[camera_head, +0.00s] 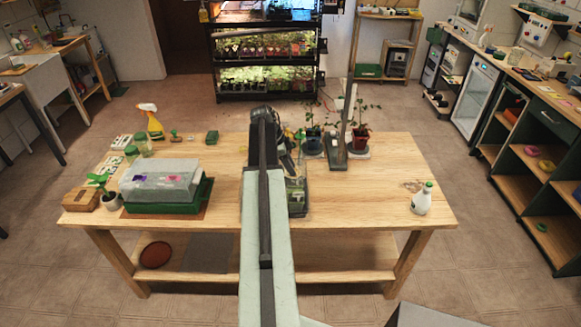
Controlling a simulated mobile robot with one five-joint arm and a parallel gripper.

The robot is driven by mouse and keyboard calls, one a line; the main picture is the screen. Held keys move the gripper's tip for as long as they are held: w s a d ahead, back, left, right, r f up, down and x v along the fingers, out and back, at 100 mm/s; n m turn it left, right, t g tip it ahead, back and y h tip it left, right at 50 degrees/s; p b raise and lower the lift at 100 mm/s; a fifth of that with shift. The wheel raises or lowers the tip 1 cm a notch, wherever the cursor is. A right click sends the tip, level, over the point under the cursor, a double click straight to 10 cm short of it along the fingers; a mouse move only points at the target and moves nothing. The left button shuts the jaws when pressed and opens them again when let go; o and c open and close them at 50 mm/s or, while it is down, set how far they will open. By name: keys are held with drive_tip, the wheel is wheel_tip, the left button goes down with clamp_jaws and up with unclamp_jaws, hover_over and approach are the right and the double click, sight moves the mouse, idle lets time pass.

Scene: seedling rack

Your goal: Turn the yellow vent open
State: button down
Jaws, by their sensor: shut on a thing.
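My arm reaches straight out over the wooden table and hides much of its middle. My gripper (291,168) points down at a small green-based box (297,205) with a see-through top, just right of the arm. It is shut on the yellow vent, but the fingertips and the vent are too small and too covered to make out clearly. How far the vent is turned cannot be seen.
Potted plants (361,137) stand back right; a white bottle (422,200) is front right.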

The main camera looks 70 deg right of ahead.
drive_tip(key=shift+a, duration=0.1)
drive_tip(key=n, duration=0.2)
drive_tip(key=n+h, duration=0.1)
drive_tip(key=n, duration=0.1)
drive_tip(key=shift+s+a+t, duration=0.15)
drive_tip(key=shift+t, duration=0.25)
drive_tip(key=n, duration=0.2)
drive_tip(key=n+t+h, duration=0.1)
drive_tip(key=n, duration=0.1)
drive_tip(key=shift+s+a+t, duration=0.1)
drive_tip(key=shift+s+t, duration=0.05)
drive_tip(key=shift+t, duration=0.15)
drive_tip(key=n+t, duration=0.1)
drive_tip(key=n, duration=0.4)
drive_tip(key=shift+s+t+h, duration=0.2)
drive_tip(key=shift+t+h, duration=0.2)
drive_tip(key=n+t, duration=0.1)
drive_tip(key=n, duration=0.3)
drive_tip(key=shift+s+n+t, duration=0.1)
drive_tip(key=shift+n+t, duration=0.2)
drive_tip(key=shift+t, duration=0.1)
drive_tip(key=shift+y, duration=0.3)
drive_tip(key=c, duration=1)
unclamp_jaws()
drive_tip(key=shift+c, duration=0.2)
